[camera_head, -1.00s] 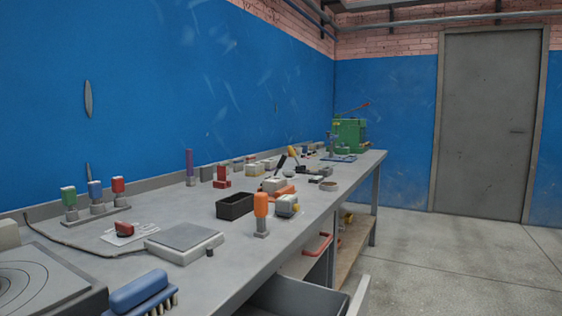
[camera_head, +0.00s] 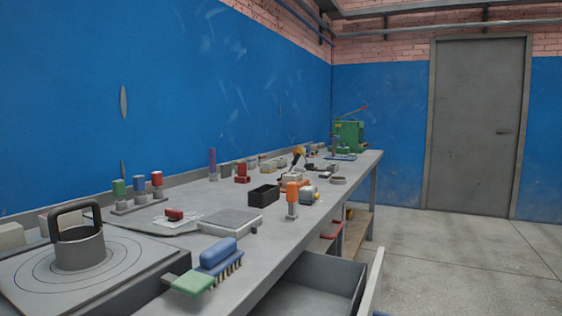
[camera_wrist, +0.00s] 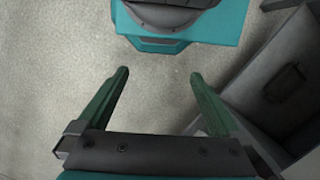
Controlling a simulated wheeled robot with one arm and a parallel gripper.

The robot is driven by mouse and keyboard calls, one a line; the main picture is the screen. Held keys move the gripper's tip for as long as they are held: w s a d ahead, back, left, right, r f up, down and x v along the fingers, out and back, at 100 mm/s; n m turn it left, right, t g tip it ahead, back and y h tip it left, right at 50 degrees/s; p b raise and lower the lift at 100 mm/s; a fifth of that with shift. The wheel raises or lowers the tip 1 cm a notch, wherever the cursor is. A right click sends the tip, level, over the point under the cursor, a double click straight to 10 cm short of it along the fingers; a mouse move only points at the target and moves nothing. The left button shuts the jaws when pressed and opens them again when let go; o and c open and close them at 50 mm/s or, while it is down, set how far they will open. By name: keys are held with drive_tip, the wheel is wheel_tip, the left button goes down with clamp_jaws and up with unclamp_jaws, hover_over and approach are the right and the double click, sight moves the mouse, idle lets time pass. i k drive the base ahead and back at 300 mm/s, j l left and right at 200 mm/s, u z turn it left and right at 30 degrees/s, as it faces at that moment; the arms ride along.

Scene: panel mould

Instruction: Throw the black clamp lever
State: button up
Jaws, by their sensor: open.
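At this distance the two overlap, and I cannot tell the lever's exact position. A pale block on an orange base sits just below them. My gripper (camera_wrist: 159,74) shows only in the wrist view. Its two green fingers are wide apart with nothing between them, above the bare floor and away from the bench top.
The grey bench (camera_head: 262,241) runs along the blue wall. An open drawer (camera_head: 312,286) sticks out from its front, and also shows at right in the wrist view (camera_wrist: 257,103). A black bin (camera_head: 264,196) and orange-handled tool (camera_head: 292,201) stand mid-bench. Floor is clear to the right.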

sight(297, 155)
drive_tip(key=i+l, duration=0.35)
drive_tip(key=i+l+u, duration=0.1)
drive_tip(key=i+l, duration=0.2)
drive_tip(key=l, duration=0.25)
